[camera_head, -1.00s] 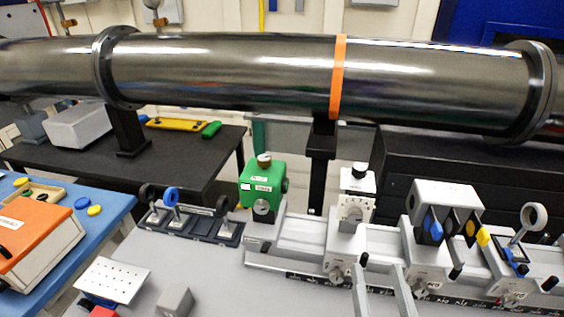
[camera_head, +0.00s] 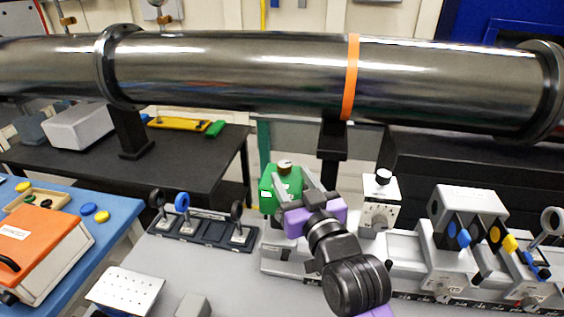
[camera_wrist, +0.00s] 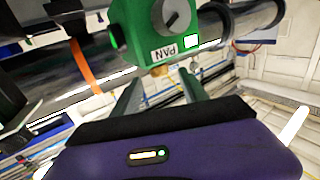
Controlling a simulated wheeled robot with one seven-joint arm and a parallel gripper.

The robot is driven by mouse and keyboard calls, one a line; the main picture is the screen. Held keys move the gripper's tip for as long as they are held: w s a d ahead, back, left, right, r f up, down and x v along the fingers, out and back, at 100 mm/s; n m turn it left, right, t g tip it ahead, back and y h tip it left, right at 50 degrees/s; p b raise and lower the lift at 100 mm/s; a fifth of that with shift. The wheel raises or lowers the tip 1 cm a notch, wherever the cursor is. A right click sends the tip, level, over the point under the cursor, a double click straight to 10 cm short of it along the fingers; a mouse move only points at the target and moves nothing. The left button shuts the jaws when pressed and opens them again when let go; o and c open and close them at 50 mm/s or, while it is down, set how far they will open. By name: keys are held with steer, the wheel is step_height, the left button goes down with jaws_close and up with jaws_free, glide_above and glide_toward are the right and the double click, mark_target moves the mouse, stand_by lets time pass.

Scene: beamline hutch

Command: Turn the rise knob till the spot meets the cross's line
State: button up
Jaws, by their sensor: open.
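A green box (camera_head: 267,195) stands at the left end of the grey rail. A brown-topped knob (camera_head: 285,167) sits on its top. The box also shows in the wrist view (camera_wrist: 125,30), with a grey knob (camera_wrist: 171,17) next to a "PAN" label. A brassy knob (camera_wrist: 161,71) shows there below the label, partly hidden. No label for the rise knob is readable. My gripper (camera_head: 292,177) is open at the box, its fingers pointing at the brassy knob in the wrist view (camera_wrist: 160,78). Contact cannot be told. I cannot make out the spot or the cross.
A white-topped unit with a black knob (camera_head: 383,177) stands close right of my gripper. More rail mounts (camera_head: 468,215) are farther right. A dark tray of small ring holders (camera_head: 205,230) lies left. A large steel pipe (camera_head: 230,70) crosses behind. An orange box (camera_head: 40,245) is far left.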

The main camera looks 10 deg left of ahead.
mark_target(287, 169)
steer(key=shift+p+x, duration=0.55)
steer(key=shift+x, duration=2.3)
steer(key=shift+r, duration=0.1)
jaws_close()
